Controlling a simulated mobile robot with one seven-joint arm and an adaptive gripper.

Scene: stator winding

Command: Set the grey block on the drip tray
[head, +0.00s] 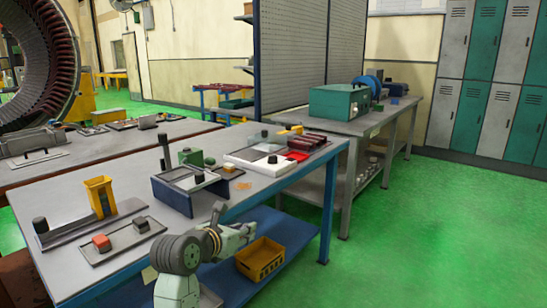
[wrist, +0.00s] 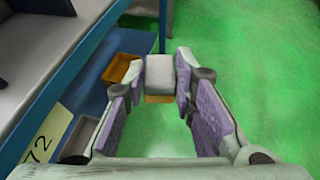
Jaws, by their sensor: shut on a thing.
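My gripper (wrist: 160,85) is shut on a pale grey block (wrist: 160,72), held between its two fingertips. An orange-yellow patch shows just below the block; I cannot tell whether it is part of it. In the head view my gripper (head: 218,213) is beside the front edge of the near table, and the block cannot be made out there. A shallow grey tray (head: 97,257) lies on the near table's front left, with a red block (head: 101,243) and a dark knob-like piece (head: 141,224) in it. I cannot tell for sure whether this is the drip tray.
A yellow bin (head: 100,195) stands behind the shallow tray. A dark-framed box (head: 190,182) and a white tray (head: 245,163) are farther along the table. An orange crate (head: 261,259) is on the blue lower shelf (head: 285,228). Green floor is clear to the right.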

